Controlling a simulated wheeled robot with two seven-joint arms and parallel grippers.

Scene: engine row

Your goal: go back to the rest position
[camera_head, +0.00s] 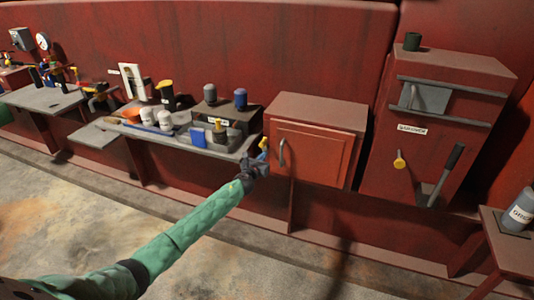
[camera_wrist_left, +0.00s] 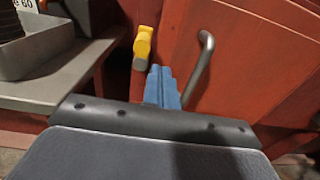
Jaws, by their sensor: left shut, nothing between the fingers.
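My left gripper (camera_head: 261,155) is at the end of the green-sleeved arm, in front of the right end of the grey workbench (camera_head: 190,140) and the left edge of the red cabinet (camera_head: 315,152). In the left wrist view its blue fingers (camera_wrist_left: 161,84) are together with nothing between them. The cabinet's curved metal handle (camera_wrist_left: 199,72) stands just right of the fingers. A small yellow piece (camera_wrist_left: 143,45) shows just beyond them; I cannot tell whether they touch it. My right gripper is not in view.
The bench carries a black box (camera_head: 238,118), bottles, white jars and a blue container. A red cabinet with a black lever (camera_head: 446,170) stands at the right, with a grey bottle (camera_head: 519,212) on a red stand nearby. The floor in front is clear.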

